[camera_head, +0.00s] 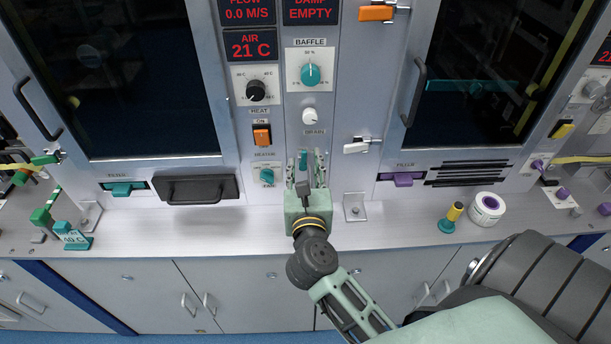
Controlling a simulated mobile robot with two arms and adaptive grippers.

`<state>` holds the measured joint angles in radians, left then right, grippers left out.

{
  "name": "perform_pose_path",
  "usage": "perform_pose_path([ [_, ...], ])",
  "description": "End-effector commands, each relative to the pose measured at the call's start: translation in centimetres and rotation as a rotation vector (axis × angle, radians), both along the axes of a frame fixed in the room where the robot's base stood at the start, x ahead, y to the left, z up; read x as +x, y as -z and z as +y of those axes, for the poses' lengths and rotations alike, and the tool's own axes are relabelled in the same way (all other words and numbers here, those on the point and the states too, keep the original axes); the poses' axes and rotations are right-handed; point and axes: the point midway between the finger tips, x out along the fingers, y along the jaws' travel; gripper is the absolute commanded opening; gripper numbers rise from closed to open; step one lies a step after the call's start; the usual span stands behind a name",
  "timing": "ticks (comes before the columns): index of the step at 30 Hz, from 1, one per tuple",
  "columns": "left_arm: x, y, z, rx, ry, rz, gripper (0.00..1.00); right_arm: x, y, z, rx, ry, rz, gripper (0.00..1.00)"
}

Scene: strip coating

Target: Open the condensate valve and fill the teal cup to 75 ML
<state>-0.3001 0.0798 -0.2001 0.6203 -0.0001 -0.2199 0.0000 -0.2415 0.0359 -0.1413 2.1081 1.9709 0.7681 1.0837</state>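My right gripper (305,160) reaches up to the middle panel of the machine, below the white knob (309,114). Its two fingers stand apart. A small teal part (303,160) shows between them, mostly hidden; I cannot tell whether it is a valve handle or touches the fingers. No label that I can read names a condensate valve. I cannot make out a teal cup for certain. My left gripper is not in view.
A teal block with a "40 C" label (75,239) stands at the far left of the grey ledge (240,228). A yellow and teal item (451,216) and a white and purple roll (487,208) stand at the right. Door handles (37,109) (415,92) stick out.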

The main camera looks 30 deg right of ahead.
Motion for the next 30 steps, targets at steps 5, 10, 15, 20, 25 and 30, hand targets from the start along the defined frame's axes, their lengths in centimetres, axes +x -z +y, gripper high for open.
perform_pose_path([
  [5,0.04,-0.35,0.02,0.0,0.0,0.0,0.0,0.99,0.0,-0.65,-0.001,0.001,0.0,0.33],
  [10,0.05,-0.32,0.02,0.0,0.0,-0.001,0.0,1.08,0.08,-0.71,0.0,0.001,0.0,0.33],
  [15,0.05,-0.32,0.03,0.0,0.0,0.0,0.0,1.06,0.08,-0.7,-0.001,0.0,0.0,0.27],
  [20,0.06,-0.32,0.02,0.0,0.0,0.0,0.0,1.04,0.06,-0.69,-0.001,0.0,0.0,0.13],
  [25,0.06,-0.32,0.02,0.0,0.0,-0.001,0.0,1.04,0.07,-0.69,-0.001,0.0,0.0,0.0],
  [30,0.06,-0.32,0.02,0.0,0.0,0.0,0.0,1.03,0.07,-0.68,-0.001,0.001,0.001,0.09],
])
